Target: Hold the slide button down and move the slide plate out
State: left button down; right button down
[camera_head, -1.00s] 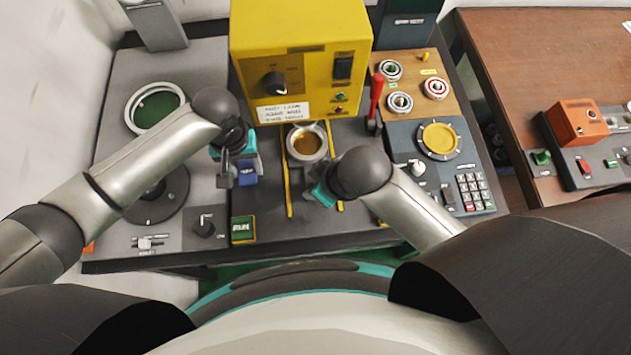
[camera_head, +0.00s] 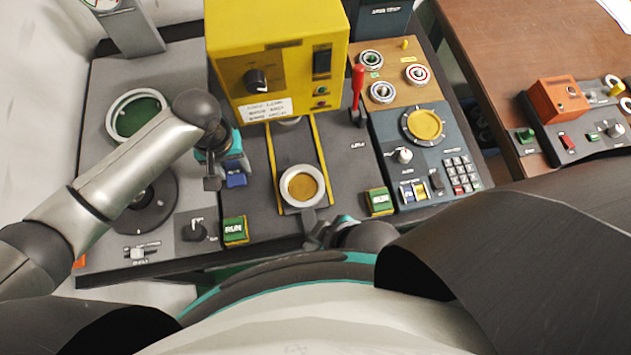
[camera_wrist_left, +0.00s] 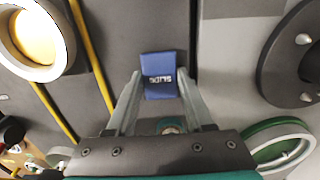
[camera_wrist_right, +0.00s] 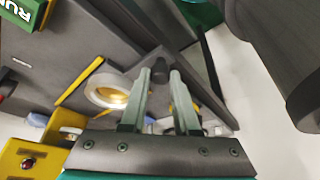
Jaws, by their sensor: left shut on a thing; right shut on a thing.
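The blue slide button (camera_head: 236,180), marked SLIDE, sits left of the yellow rails. In the left wrist view the button (camera_wrist_left: 158,72) lies between the two fingers of my left gripper (camera_wrist_left: 159,80), which is shut on it. How deep it is pressed cannot be told. The slide plate (camera_head: 302,187) carries a pale ring with a golden centre and lies at the front end of the rails. Its dark handle (camera_wrist_right: 160,72) sits between the fingertips of my right gripper (camera_wrist_right: 160,78), shut on it at the panel's front edge. In the head view my right gripper (camera_head: 318,228) is partly hidden.
The yellow machine box (camera_head: 275,55) stands behind the rails (camera_head: 324,160). Green RUN buttons (camera_head: 234,230) (camera_head: 379,201) stand on both sides of the plate. A red lever (camera_head: 357,90) rises at the right. The panel between the rails behind the ring is clear.

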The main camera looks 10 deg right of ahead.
pick_arm(q)
jog(key=shift+a, duration=0.1)
pick_arm(e)
jog(key=c, duration=0.9)
grip_release()
jog(key=shift+s, duration=0.25)
jog(key=shift+o, duration=1.3)
jog(key=shift+w, duration=0.1)
jog(key=shift+d+r, duration=0.1)
jog(key=shift+r, duration=0.2)
jog(key=shift+v, duration=1)
jog(key=s+d, duration=0.8)
jog(key=s, duration=0.1)
jog(key=shift+d, duration=0.25)
jog(key=shift+r, duration=0.15)
